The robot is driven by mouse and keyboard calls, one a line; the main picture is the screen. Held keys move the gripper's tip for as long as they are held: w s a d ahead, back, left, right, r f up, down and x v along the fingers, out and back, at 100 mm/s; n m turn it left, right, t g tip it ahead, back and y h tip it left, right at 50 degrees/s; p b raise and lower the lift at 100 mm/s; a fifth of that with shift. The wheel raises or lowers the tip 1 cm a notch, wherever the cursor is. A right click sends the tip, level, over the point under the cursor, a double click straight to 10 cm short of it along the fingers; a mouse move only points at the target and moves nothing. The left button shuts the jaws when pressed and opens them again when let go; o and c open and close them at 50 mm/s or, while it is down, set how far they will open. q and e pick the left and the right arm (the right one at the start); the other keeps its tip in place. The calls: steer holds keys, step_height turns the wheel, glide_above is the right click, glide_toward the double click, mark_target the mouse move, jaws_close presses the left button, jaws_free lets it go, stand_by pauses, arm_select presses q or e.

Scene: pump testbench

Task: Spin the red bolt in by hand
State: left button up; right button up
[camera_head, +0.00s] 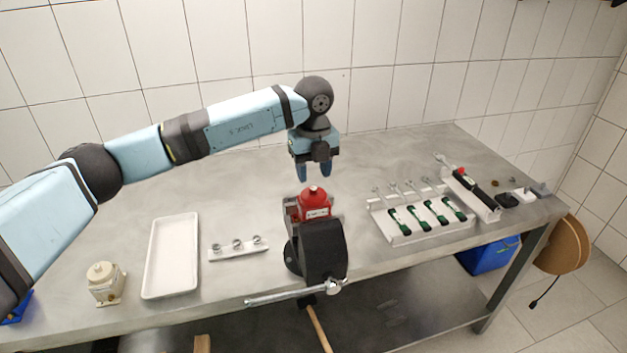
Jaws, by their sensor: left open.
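My left gripper (313,172) points straight down above the middle of the bench. Its two blue fingertips are apart, with nothing seen between them. Just below it, a red pump (314,207) with a rounded red top sits in a dark vise (320,250). A small gap shows between the fingertips and the top of the red pump. I cannot make out a separate red bolt at this size; it may be part of the red top or hidden. My right gripper is not in view.
A white tray (150,256) and a beige pump (104,283) stand left. A small rack with metal pieces (238,254) is left of the vise. A rack of green-handled tools (402,238) and a torque wrench (470,190) lie right. The vise handle (290,294) juts over the front edge.

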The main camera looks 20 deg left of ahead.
mark_target(314, 189)
arm_select(q)
step_height(314, 189, down, 3)
steer(key=shift+f, duration=0.55)
jaws_close()
